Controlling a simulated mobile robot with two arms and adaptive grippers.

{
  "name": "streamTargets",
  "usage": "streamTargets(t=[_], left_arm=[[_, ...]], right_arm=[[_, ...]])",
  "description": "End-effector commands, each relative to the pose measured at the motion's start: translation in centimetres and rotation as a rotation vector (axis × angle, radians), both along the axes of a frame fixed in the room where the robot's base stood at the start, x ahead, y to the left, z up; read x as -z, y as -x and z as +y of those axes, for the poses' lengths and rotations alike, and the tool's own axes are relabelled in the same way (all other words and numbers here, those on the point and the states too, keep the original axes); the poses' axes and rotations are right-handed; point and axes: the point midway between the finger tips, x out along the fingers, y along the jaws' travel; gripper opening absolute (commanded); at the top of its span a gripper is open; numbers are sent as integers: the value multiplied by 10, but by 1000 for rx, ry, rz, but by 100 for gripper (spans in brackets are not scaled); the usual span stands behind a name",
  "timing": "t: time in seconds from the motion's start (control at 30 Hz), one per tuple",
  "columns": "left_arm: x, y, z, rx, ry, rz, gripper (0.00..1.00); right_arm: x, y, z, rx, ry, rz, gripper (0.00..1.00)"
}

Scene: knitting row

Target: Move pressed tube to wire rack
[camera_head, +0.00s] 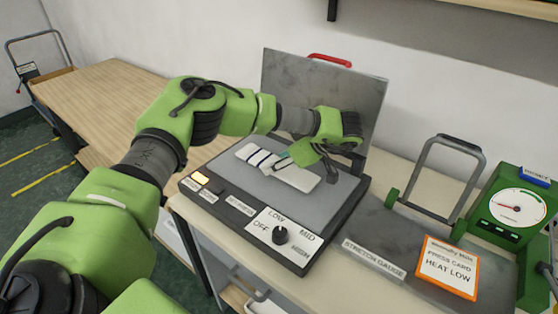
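A white flat tube (293,177) with dark stripes at its left end lies on the grey bed (312,208) of the open press. My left gripper (306,167) is over the tube's middle and right part. Its fingers look spread apart, and the gripper hides part of the tube; I cannot tell whether they touch it. My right gripper is not in view. I cannot make out a clear wire rack; a grey tubular frame (35,35) stands at the far left.
The press lid (350,90) stands raised behind my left gripper. The press dial (280,235) is in front. A stretch gauge (385,235) with a grey hoop, an orange-edged card (447,266) and a green dial box (517,210) are at right. The wooden table (105,95) at left is clear.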

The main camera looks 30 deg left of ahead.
Motion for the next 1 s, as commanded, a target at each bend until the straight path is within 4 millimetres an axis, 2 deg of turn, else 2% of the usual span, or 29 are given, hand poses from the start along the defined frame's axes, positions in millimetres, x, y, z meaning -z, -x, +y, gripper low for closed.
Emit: streamTargets(t=[0.07, 0.1, 0.17, 0.47, 0.63, 0.83, 1.0], left_arm=[[4, 0, 0, 0, 0, 0, 35], [4, 0, 0, 0, 0, 0, 50], [3, 0, 0, 0, 0, 0, 65], [3, 0, 0, 0, 0, 0, 65], [5, 0, -1, 1, 1, -1, 65], [-24, 1, -30, 5, 1, -5, 65], [-55, 4, -59, 5, 0, -4, 65]], right_arm=[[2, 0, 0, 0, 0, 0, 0], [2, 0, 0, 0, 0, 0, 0], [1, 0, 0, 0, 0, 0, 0], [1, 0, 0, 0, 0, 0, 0], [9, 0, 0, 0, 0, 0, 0], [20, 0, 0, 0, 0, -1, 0], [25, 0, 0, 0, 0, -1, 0]])
